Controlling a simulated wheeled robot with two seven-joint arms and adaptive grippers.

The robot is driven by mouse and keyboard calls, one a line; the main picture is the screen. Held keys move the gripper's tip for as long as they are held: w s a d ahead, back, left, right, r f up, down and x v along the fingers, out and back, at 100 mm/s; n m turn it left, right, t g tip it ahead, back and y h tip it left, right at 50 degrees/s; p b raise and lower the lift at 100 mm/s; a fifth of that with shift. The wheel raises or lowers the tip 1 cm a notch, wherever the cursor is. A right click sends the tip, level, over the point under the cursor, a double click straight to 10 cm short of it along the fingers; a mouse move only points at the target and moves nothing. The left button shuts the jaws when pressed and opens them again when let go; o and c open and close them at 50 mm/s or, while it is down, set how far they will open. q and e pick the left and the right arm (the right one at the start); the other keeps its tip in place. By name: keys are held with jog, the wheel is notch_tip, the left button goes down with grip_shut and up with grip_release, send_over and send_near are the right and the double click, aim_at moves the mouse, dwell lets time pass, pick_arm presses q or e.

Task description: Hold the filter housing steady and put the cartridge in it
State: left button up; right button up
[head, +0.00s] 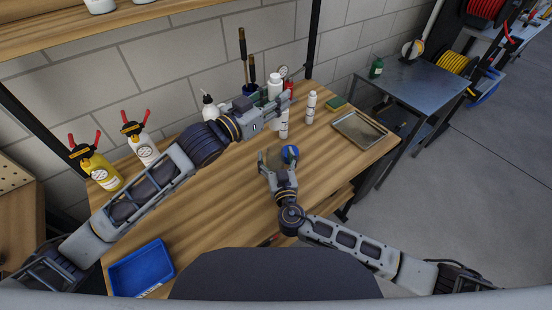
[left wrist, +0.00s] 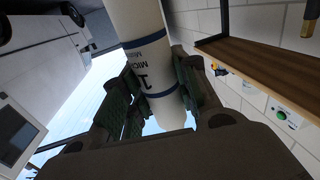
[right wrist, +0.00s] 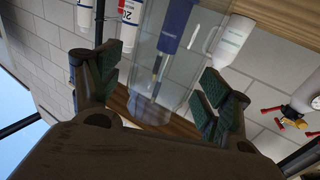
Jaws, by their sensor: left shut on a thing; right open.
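A white cartridge (left wrist: 148,55) with blue bands and a "1 MICRON" label is clamped between the fingers of my left gripper (left wrist: 160,95) in the left wrist view. In the head view my left gripper (head: 284,103) is above the table, higher and further back than the housing. The clear filter housing (head: 290,154) stands upright on the table; it also shows in the right wrist view (right wrist: 148,62). My right gripper (head: 277,158) is open with its fingers on either side of the housing. Contact between fingers and housing does not show.
Two more white cartridges (head: 310,105) (head: 283,131) stand near the housing. A metal tray (head: 360,132) lies to the right. Bottles with red levers (head: 97,168) and a white dispenser (head: 209,108) stand at the back. A blue bin (head: 141,268) is front left. The middle left of the table is clear.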

jog(key=c, duration=1.3)
pick_arm(q)
jog(key=shift+f, duration=0.15)
notch_tip(320, 180, down, 13)
dwell(1.9)
jog(key=o, duration=1.1)
jog(key=shift+s+a, duration=0.15)
